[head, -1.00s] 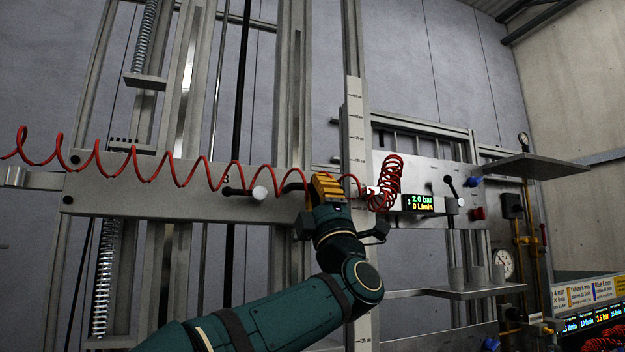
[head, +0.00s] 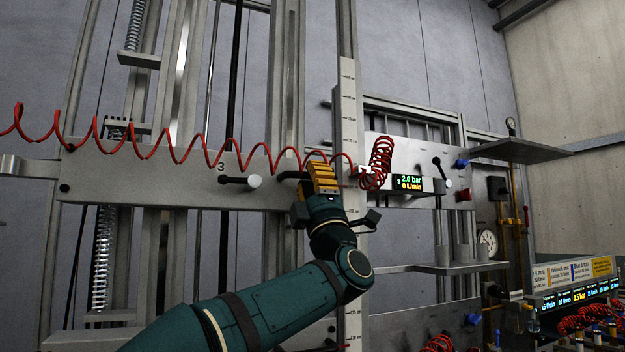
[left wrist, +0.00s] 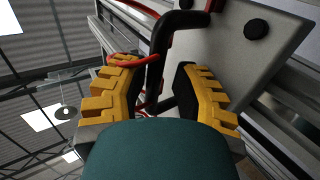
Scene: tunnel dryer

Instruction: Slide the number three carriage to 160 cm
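The number three carriage (head: 130,180) is a wide grey horizontal plate marked "3", set across tall vertical rails. A black lever with a pale knob (head: 255,181) sticks out beside the number. A dark handle (head: 290,175) is at the plate's right end and shows as a black bar in the left wrist view (left wrist: 156,75).
A coiled red hose (head: 170,150) runs along the carriage and passes close to my left fingers.

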